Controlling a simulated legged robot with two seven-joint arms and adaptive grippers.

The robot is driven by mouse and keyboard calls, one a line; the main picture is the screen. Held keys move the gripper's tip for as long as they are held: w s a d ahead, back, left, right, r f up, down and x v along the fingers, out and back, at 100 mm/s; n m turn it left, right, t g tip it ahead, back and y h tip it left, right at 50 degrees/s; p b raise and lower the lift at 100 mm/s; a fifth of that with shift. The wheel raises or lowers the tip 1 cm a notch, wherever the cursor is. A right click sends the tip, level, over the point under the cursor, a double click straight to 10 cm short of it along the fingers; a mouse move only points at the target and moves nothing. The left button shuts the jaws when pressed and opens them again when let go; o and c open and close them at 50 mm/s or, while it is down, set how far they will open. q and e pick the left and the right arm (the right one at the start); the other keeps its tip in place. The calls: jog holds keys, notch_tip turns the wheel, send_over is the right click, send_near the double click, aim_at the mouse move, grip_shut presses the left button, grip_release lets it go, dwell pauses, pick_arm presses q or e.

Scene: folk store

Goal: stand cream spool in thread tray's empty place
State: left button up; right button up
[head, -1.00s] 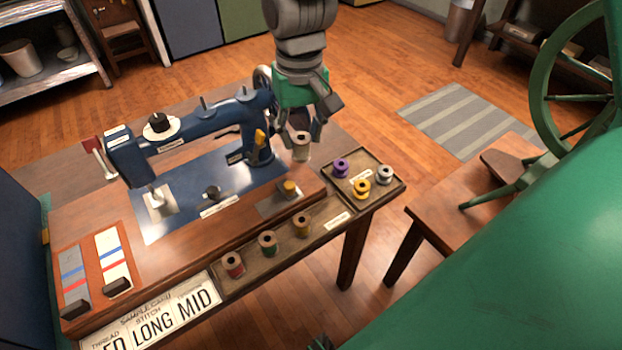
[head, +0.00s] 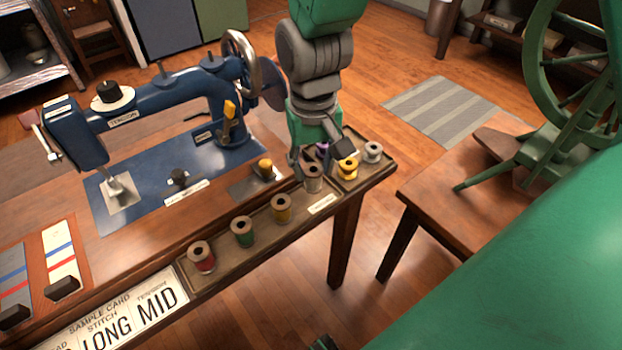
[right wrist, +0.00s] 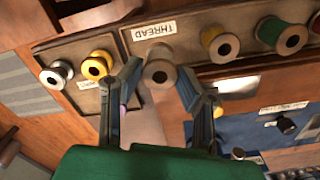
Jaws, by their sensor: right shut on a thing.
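The cream spool (head: 313,179) is upright between the fingers of my right gripper (head: 314,164), at the right end of the thread tray (head: 263,224). The right wrist view shows the spool (right wrist: 160,74) between the two fingers (right wrist: 160,88), beside the THREAD label. I cannot tell whether its base touches the tray floor. A red spool (head: 201,257), a green spool (head: 243,231) and a mustard spool (head: 281,208) stand in a row in the tray.
A small square tray (head: 378,173) behind holds a yellow spool (head: 347,168), a silver spool (head: 373,152) and a purple spool, mostly hidden by my gripper. The blue sewing machine (head: 180,100) stands to the left. A wooden bench (head: 450,205) is at the right.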

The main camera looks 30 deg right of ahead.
aim_at(314, 177)
jog(key=f, duration=0.1)
jog(key=f+b, duration=0.1)
jog(key=f, duration=0.1)
jog(key=shift+d, duration=0.4)
jog(key=shift+c, duration=0.4)
jog(key=shift+a, duration=0.1)
jog(key=o, duration=0.9)
jog(key=shift+a+f, duration=0.1)
jog(key=shift+a, duration=0.05)
